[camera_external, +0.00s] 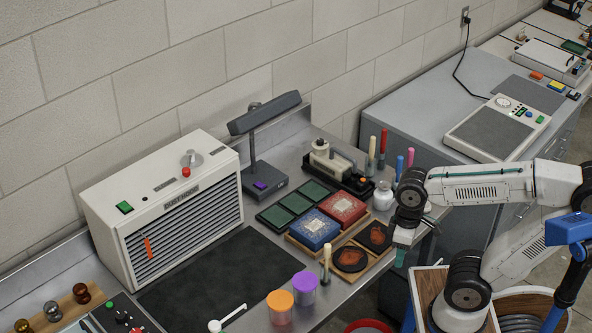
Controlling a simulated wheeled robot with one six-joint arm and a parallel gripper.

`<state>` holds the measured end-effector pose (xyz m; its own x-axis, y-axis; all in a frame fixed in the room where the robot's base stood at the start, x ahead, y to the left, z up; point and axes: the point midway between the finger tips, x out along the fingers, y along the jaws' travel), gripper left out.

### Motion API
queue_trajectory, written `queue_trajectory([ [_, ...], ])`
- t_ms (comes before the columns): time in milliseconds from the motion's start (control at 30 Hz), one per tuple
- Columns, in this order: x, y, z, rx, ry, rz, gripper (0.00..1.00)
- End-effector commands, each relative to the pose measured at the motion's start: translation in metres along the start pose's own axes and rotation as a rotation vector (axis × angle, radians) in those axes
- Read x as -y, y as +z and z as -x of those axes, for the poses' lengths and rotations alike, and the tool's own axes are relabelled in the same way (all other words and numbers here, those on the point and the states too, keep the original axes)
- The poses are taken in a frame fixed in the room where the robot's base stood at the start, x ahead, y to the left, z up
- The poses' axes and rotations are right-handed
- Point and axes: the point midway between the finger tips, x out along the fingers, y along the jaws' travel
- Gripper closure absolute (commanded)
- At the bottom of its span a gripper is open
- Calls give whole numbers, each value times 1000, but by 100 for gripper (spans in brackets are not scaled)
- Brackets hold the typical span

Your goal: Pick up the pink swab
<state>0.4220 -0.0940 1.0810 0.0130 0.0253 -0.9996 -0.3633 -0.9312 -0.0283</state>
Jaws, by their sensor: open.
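A thin upright stick with a pink top, which looks like the pink swab (410,156), stands at the back right of the steel bench, beside a blue-topped stick (399,165). Its lower part is hidden behind my arm. My gripper (400,257) points down at the right edge of the bench, in front of and below the swab in the picture. It is open, small in view and apart from the swab. I see nothing held in it.
Red-topped sticks (383,142) and a white jar (383,196) stand close by. Purple (305,289) and orange-lidded (280,308) tubs stand at the front. The black mat (215,285) is mostly clear.

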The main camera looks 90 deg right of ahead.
Motion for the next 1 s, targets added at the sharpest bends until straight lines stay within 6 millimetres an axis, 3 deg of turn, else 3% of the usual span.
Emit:
queue_trajectory([
  [367,-70,-41,-22,72,-298,-707,55],
  [567,-128,-67,-29,36,-522,-1164,55],
  [667,-167,-76,-31,-2,-650,-1410,55],
  [800,-235,-80,-33,-79,-850,-1775,55],
  [1000,-340,-62,-35,-224,-1162,-2255,55],
])
